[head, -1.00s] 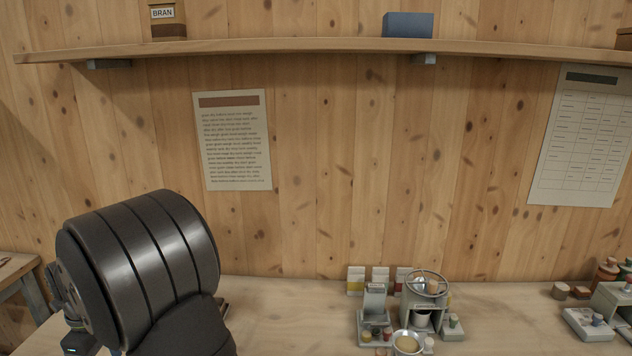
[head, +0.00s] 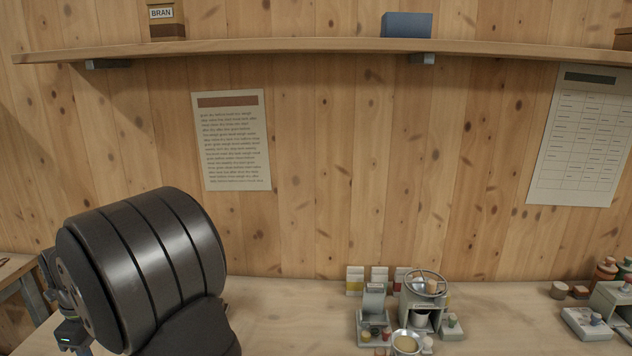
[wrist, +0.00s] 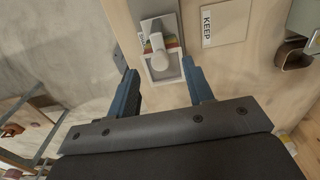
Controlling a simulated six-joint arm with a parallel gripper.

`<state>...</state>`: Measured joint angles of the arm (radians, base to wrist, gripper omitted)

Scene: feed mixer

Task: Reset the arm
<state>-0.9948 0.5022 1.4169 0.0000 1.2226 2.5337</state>
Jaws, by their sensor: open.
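My gripper (wrist: 163,92) shows in the wrist view with its two blue fingers spread apart and nothing between them. Past the fingertips is a small grey device with a pale knob or lever (wrist: 157,45) and a coloured scale beside it. In the head view my arm's dark, rounded link fills the lower left.
The wooden bench (head: 290,315) holds a feed mixer (head: 423,295) with a bowl (head: 407,343) in front. More small items stand at the right edge. A shelf (head: 300,48) runs along the wall above. A "KEEP" label (wrist: 208,27) shows in the wrist view.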

